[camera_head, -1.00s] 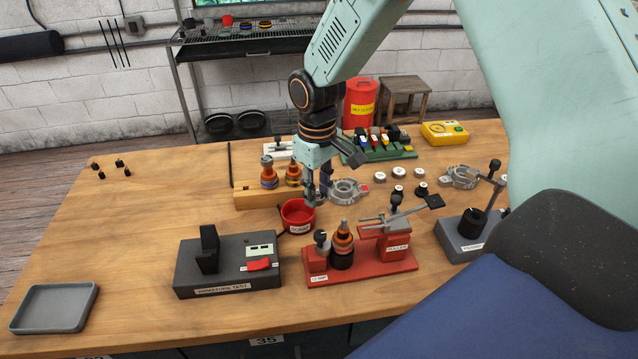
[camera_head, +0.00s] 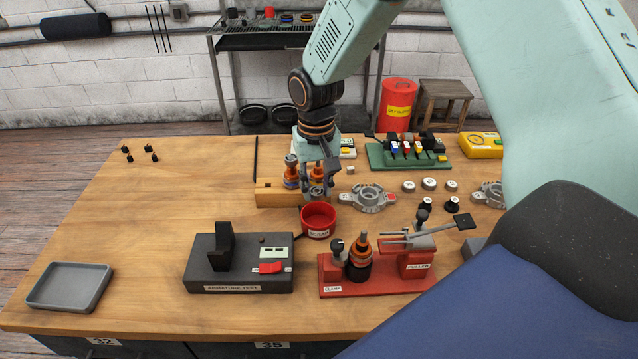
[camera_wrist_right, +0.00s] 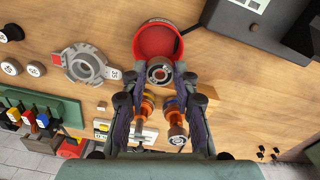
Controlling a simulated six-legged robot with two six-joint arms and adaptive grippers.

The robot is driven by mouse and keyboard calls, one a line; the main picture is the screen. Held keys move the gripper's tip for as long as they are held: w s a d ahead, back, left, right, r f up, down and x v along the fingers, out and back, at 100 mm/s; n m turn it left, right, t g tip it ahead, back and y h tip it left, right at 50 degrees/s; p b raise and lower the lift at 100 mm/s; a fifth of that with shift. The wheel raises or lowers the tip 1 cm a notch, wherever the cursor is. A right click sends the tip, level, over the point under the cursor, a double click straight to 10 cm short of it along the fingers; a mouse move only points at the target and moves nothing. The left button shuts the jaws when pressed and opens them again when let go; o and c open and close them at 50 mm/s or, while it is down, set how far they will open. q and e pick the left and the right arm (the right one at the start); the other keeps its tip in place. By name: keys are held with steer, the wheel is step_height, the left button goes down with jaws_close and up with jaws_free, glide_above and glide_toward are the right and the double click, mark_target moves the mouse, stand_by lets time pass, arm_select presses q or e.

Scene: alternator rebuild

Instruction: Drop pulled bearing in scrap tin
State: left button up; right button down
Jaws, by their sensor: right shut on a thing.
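The scrap tin (camera_head: 318,222) is a small round red cup with a label, upright on the bench. It also shows in the right wrist view (camera_wrist_right: 157,40). My right gripper (camera_head: 317,188) hangs just behind and above the tin. In the right wrist view its fingers (camera_wrist_right: 158,80) are shut on a small grey ring-shaped bearing (camera_wrist_right: 158,73). The bearing overlaps the tin's near rim in that view, and its exact height above the tin cannot be told. My left gripper is not in view.
A red puller and clamp fixture (camera_head: 378,287) stands in front of the tin. The armature test box (camera_head: 238,278) is front left, with a grey tray (camera_head: 68,287) beyond it. A wooden block with armatures (camera_head: 275,196) lies behind left. A grey housing (camera_head: 365,199) is to the right.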

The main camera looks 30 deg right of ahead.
steer(key=shift+d+f+b, duration=0.2)
steer(key=shift+f+b, duration=0.3)
steer(key=shift+f, duration=0.1)
steer(key=shift+d+f+b, duration=0.15)
steer(key=shift+f+b, duration=0.35)
steer(key=shift+f, duration=0.05)
steer(key=shift+a+f+b, duration=0.25)
steer(key=shift+f+b, duration=0.7)
steer(key=shift+b, duration=0.15)
steer(key=shift+f, duration=0.25)
steer(key=shift+d+f+b, duration=0.15)
steer(key=shift+f+b, duration=0.1)
steer(key=shift+b, duration=0.2)
steer(key=shift+r, duration=0.15)
steer(key=shift+p, duration=0.5)
